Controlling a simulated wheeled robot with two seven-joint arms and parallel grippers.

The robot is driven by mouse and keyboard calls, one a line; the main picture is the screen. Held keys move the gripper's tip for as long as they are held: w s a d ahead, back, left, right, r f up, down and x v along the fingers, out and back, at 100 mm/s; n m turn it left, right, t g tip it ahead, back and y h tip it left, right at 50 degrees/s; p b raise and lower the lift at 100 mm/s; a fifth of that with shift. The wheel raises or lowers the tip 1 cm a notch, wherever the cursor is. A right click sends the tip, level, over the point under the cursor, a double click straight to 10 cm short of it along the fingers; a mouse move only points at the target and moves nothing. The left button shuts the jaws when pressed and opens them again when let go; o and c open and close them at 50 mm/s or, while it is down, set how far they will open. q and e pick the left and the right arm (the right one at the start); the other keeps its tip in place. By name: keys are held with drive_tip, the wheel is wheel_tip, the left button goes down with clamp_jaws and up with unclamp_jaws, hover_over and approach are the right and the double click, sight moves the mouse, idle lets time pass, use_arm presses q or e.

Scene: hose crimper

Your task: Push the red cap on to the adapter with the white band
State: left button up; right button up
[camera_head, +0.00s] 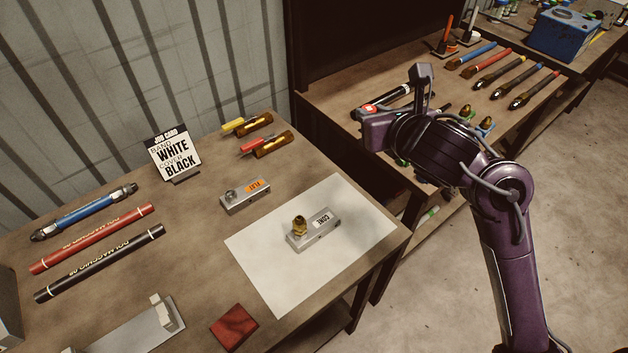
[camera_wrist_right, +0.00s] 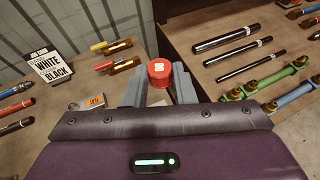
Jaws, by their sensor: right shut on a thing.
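My right gripper (camera_head: 372,116) hangs over the near-left part of the second bench. It is shut on the red cap (camera_wrist_right: 159,72), which sits between the two grey fingertips (camera_wrist_right: 159,88) with a white mark on its top. A brass adapter (camera_head: 299,224) stands upright on the grey block labelled CONE (camera_head: 315,233), on a white sheet. Another small grey block (camera_head: 245,198) with an orange label carries a grey fitting. I cannot make out a white band on any adapter. The gripper with the cap is well apart from both blocks. My left gripper is not in view.
A job card (camera_head: 175,154) reading band white, cover black stands at the back of the near bench. Red, black and blue hoses lie on the left. A gap separates the benches. Several hoses and fittings crowd the second bench (camera_head: 350,92). The white sheet (camera_head: 270,268) has free room.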

use_arm(q)
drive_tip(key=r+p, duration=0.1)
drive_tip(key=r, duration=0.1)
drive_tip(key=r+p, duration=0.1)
drive_tip(key=p, duration=0.1)
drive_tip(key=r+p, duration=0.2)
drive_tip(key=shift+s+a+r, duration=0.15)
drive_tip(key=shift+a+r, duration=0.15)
use_arm(e)
drive_tip(key=s+a+f+n+g+y, duration=0.7)
drive_tip(key=s+a+f+n+y, duration=0.1)
drive_tip(key=a, duration=0.4)
drive_tip(key=shift+s+a+f+n+y, duration=0.2)
drive_tip(key=shift+f+n+y, duration=0.3)
drive_tip(key=shift+f+n, duration=0.5)
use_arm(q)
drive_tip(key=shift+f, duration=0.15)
use_arm(e)
drive_tip(key=shift+r, duration=0.15)
use_arm(q)
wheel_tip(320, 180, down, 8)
drive_tip(key=b, duration=0.8)
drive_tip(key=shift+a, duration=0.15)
use_arm(e)
drive_tip(key=f, duration=0.6)
drive_tip(key=shift+d, duration=0.2)
